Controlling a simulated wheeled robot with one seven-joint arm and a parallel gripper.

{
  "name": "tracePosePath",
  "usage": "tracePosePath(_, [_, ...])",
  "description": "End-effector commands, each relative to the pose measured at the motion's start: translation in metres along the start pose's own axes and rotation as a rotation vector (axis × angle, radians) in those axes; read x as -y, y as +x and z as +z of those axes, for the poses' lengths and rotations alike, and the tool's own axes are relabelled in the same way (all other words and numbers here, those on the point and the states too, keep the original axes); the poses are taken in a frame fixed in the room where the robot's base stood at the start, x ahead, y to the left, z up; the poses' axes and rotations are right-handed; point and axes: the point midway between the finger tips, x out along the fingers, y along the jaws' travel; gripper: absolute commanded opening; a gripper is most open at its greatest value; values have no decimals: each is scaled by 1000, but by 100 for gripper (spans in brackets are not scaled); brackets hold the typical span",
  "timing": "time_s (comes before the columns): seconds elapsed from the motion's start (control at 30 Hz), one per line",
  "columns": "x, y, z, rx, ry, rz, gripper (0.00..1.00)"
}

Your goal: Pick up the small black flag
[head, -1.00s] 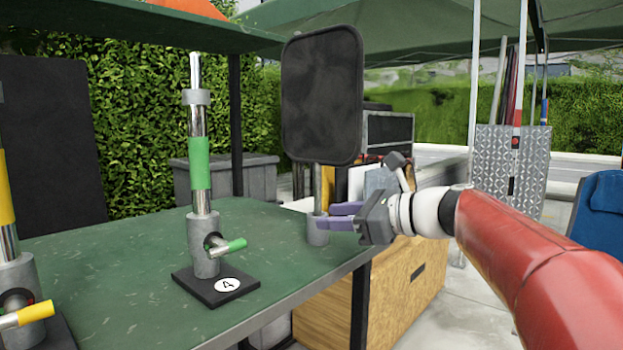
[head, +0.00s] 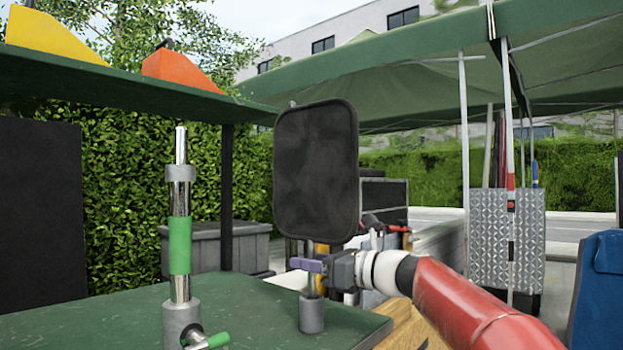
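The small black flag (head: 316,170) is a dark rounded panel on a short metal pole. The pole stands upright in a grey cylindrical holder (head: 311,314) near the right corner of the green table. My gripper (head: 305,265) reaches in from the right, and its purple fingers are at the pole, just below the panel. One finger crosses in front of the pole and the other is mostly hidden, so I cannot tell whether they touch or grip it.
A metal stand with a green band (head: 180,245) and a green handle stands left on the green table (head: 250,310). A shelf above holds yellow (head: 50,35) and orange (head: 180,70) wedges. A large dark panel (head: 40,215) is at far left.

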Motion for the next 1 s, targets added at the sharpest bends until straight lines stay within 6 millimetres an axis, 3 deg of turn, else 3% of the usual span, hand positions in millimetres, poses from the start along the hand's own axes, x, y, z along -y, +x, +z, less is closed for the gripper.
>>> tracePosePath(0.07, [0,0,0,0,0,0,37])
tracePosePath(0.37, [0,-1,0,0,-1,0,0])
tracePosePath(0.77, [0,-1,3,1,-1,0,0])
tracePosePath(1.0, [0,0,28,1,-4,0,0])
